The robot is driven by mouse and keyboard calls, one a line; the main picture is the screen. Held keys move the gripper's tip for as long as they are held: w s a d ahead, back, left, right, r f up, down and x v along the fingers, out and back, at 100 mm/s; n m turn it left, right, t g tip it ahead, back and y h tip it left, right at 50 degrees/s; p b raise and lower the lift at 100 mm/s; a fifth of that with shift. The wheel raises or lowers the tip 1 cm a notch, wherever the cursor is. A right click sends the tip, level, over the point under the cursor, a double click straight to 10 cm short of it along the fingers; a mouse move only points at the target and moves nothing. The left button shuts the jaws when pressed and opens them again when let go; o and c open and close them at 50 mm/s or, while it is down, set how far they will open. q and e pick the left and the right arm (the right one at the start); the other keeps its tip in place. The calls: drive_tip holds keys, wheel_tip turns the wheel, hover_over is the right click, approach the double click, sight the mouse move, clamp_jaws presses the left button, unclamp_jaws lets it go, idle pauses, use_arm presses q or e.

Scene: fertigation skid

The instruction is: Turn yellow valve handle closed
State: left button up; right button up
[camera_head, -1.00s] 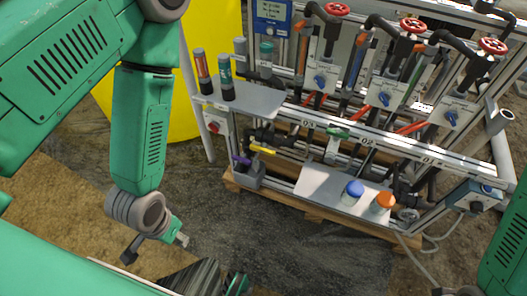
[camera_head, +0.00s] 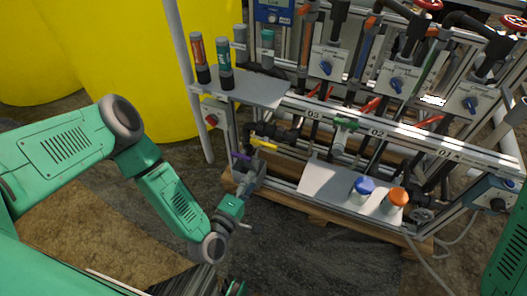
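The yellow valve handle (camera_head: 263,145) is a small lever on the dark pipework low at the left end of the skid. It lies nearly level and points right. A purple handle (camera_head: 241,156) sits just left of it. My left gripper (camera_head: 243,205) is below the two handles, close in front of the skid's lower left corner and apart from the yellow handle. Its fingers are small and merge with the grey bracket behind, so their opening is unclear. My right gripper is out of view; only part of my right arm shows at the lower right edge.
A lower white plate (camera_head: 318,183) holds a blue-capped jar (camera_head: 363,188) and an orange-capped jar (camera_head: 395,199). Yellow tanks (camera_head: 130,60) stand behind left. The floor before the skid is clear.

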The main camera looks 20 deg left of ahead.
sight(262, 147)
use_arm(q)
drive_tip(key=shift+n+t+y, duration=0.5)
drive_tip(key=shift+n+y, duration=0.1)
drive_tip(key=shift+n, duration=0.1)
drive_tip(key=w+b, duration=0.1)
drive_tip(key=w, duration=0.3)
drive_tip(key=w+b, duration=0.1)
drive_tip(key=w, duration=0.3)
drive_tip(key=w+b, duration=0.1)
drive_tip(key=w, duration=0.3)
drive_tip(key=shift+w+a+b, duration=0.3)
drive_tip(key=shift+w+a, duration=0.1)
drive_tip(key=shift+w+r, duration=0.1)
drive_tip(key=shift+w, duration=0.65)
clamp_jaws()
